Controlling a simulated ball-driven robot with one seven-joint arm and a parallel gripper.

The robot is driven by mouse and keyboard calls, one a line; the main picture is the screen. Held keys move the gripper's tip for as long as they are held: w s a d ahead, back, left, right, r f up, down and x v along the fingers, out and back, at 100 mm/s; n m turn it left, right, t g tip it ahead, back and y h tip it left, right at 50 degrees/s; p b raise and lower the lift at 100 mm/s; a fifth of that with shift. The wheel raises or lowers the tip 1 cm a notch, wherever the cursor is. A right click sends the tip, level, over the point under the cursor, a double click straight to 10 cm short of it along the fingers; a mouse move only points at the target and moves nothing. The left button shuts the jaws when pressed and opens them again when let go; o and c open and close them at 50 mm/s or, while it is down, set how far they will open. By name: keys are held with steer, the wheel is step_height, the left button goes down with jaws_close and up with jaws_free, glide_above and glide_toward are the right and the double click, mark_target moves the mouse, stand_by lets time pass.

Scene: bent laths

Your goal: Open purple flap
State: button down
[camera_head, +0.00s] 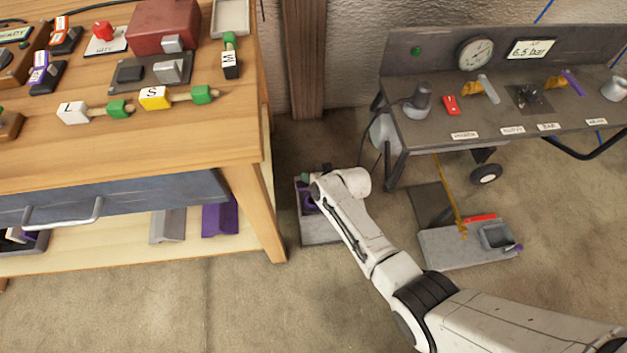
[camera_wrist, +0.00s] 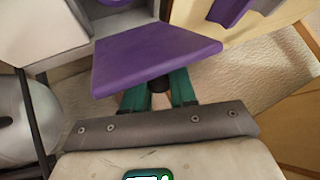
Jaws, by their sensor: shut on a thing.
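The purple flap (camera_wrist: 155,55) fills the upper middle of the wrist view as a flat, slanted panel in front of a pale grey box (camera_wrist: 45,28). A small dark knob (camera_wrist: 158,84) shows at its near edge. My gripper (camera_wrist: 160,92), with green fingers, is shut on this knob; the flap hides part of the fingertips. In the head view the grey box (camera_head: 321,233) stands on the floor, with a bit of purple (camera_head: 307,203) beside my wrist. My arm hides much of it there, and how far the flap stands open is unclear.
A wooden workbench (camera_head: 180,140) with a drawer (camera_head: 120,198) stands close left of the box; a purple piece (camera_head: 220,217) lies on its lower shelf. A grey wheeled cart (camera_head: 470,120) stands right, with a grey floor unit (camera_head: 466,247) below. Floor in front is clear.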

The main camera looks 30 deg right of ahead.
steer(key=w+g, duration=0.1)
steer(key=w+b, duration=0.1)
steer(key=w+d+g+b, duration=0.1)
steer(key=shift+w+r+m+g+y, duration=0.1)
steer(key=shift+r+m+g+y, duration=0.2)
steer(key=w+d+m+g+y+b, duration=0.1)
steer(key=w+g+b, duration=0.3)
steer(key=b, duration=0.9)
steer(key=shift+w+d+f+g, duration=0.3)
steer(key=shift+w+d+f, duration=0.15)
steer(key=shift+w, duration=0.45)
steer(key=shift+w+b, duration=0.2)
steer(key=shift+b, duration=0.45)
steer(key=shift+d, duration=0.1)
steer(key=c, duration=1)
jaws_free()
steer(key=shift+r, duration=0.1)
